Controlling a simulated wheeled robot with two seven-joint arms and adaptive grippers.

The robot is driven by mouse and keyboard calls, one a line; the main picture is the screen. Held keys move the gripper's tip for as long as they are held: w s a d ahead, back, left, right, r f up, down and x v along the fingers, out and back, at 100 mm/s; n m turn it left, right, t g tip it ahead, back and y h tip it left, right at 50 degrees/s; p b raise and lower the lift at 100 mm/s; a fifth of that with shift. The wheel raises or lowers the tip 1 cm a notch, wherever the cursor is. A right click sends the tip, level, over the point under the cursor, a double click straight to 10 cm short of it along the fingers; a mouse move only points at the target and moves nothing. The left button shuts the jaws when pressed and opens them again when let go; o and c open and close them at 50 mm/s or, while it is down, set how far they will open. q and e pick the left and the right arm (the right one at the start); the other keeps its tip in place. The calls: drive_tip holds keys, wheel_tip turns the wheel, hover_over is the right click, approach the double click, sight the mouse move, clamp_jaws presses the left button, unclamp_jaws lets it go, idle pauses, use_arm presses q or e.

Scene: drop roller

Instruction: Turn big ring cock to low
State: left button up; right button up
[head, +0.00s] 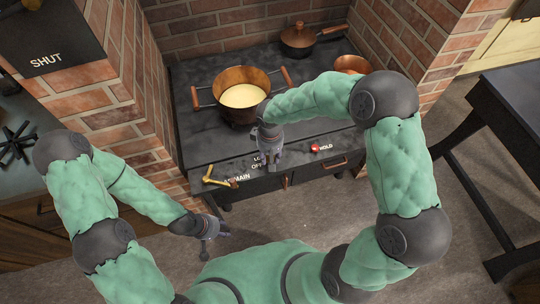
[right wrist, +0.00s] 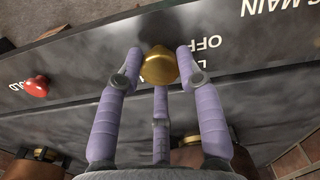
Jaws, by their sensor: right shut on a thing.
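The big ring cock, a round brass knob (right wrist: 159,66), sits on the dark front ledge of the stove beside the OFF lettering in the right wrist view. My right gripper (right wrist: 160,60) is shut on it, with purple fingers at both sides and one behind. In the head view my right gripper (head: 269,160) covers the knob and part of the LOW lettering. Where the knob points cannot be told. My left gripper (head: 213,239) is open and empty, low in front of the stove, apart from it.
A brass lever (head: 219,180) sits by the MAIN lettering to the left, and a red HOLD button (head: 315,148) to the right. A copper pot (head: 243,79) with pale yellow contents stands behind my right gripper. A lidded copper pan (head: 300,40) stands at the back.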

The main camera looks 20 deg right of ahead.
idle(0.5)
drive_tip(key=o, duration=1.1)
drive_tip(key=shift+o, duration=0.2)
wheel_tip(320, 180, up, 12)
drive_tip(key=shift+s+f, duration=0.1)
